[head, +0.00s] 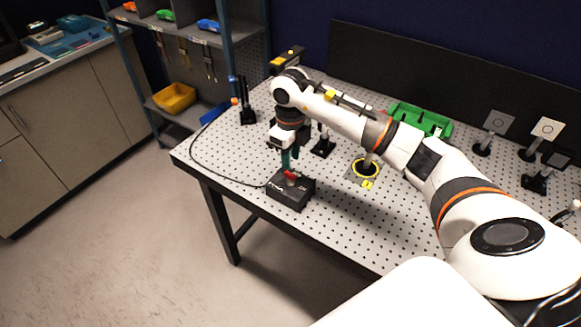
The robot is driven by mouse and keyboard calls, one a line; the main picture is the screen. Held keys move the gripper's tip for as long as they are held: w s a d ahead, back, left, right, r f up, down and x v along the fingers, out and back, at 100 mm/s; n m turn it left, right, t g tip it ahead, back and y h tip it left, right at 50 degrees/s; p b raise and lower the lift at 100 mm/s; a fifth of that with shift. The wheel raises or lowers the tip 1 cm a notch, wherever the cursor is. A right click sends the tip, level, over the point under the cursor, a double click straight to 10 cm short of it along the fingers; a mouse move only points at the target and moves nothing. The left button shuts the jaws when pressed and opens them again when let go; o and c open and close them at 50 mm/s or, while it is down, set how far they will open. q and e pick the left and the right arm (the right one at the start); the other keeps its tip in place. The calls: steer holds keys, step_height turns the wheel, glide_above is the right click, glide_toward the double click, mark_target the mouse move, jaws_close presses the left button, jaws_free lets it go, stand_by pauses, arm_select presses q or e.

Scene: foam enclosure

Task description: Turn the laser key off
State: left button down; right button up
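A small black laser control box (290,193) sits near the front left edge of the perforated optical table (345,220). A red key or knob (291,174) shows on its top. My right gripper (289,165) comes down from above, and its green fingers are right at the red part. The fingers are small in the view, so I cannot tell whether they are closed on the key or only beside it. The key's turn angle is too small to read. My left gripper is not in view.
A cable (205,160) loops from the box along the table's left edge. Black post mounts (248,105), a yellow ring (366,168), a green tray (420,119) and white square targets (548,129) stand on the table. A shelf with a yellow bin (174,98) stands behind.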

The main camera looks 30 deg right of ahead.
mark_target(291, 173)
step_height(291, 173, down, 6)
steer(key=shift+p, duration=0.6)
steer(key=shift+c, duration=0.5)
jaws_close()
